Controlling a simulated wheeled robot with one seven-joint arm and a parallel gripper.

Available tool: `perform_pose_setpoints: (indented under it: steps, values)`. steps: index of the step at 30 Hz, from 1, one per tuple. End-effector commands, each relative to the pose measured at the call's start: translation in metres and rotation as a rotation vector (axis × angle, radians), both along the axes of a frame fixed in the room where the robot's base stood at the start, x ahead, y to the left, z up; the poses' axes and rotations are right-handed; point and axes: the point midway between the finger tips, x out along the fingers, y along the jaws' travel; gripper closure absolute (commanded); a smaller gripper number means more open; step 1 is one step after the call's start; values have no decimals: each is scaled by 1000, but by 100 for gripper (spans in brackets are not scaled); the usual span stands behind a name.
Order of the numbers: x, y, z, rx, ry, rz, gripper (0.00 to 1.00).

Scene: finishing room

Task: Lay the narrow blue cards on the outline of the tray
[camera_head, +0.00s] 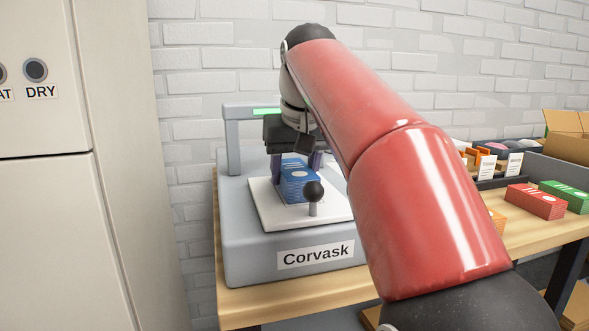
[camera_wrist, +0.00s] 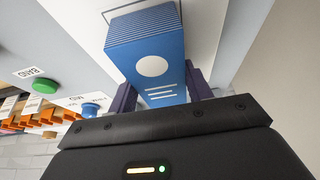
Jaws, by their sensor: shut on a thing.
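My gripper (camera_head: 296,163) is shut on a stack of narrow blue cards (camera_head: 299,186). In the wrist view my gripper's (camera_wrist: 162,92) dark fingers stand on either side of the blue cards (camera_wrist: 152,67), which show a white disc, white lines and layered edges. The cards are over the white tray (camera_head: 262,211) of the grey machine labelled Corvask. In the wrist view part of a thin outline (camera_wrist: 108,16) shows on the tray beside the stack. I cannot tell whether the cards touch the tray.
A black ball-topped lever (camera_head: 313,191) stands in front of the cards. The machine's grey frame (camera_head: 232,140) rises behind. Red (camera_head: 536,202) and green (camera_head: 566,196) boxes lie on the wooden table at right. A tall cream cabinet (camera_head: 60,220) stands at left.

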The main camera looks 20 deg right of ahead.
Motion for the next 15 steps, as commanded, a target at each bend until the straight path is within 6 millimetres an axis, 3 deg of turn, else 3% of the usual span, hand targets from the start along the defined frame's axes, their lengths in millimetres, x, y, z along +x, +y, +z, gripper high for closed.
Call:
perform_pose_setpoints:
  steps: [7, 8, 13, 15]
  values:
    - [0, 0, 0, 0, -1, 0, 79]
    - [0, 0, 0, 0, -1, 0, 48]
    - [0, 0, 0, 0, -1, 0, 25]
    - [0, 0, 0, 0, -1, 0, 25]
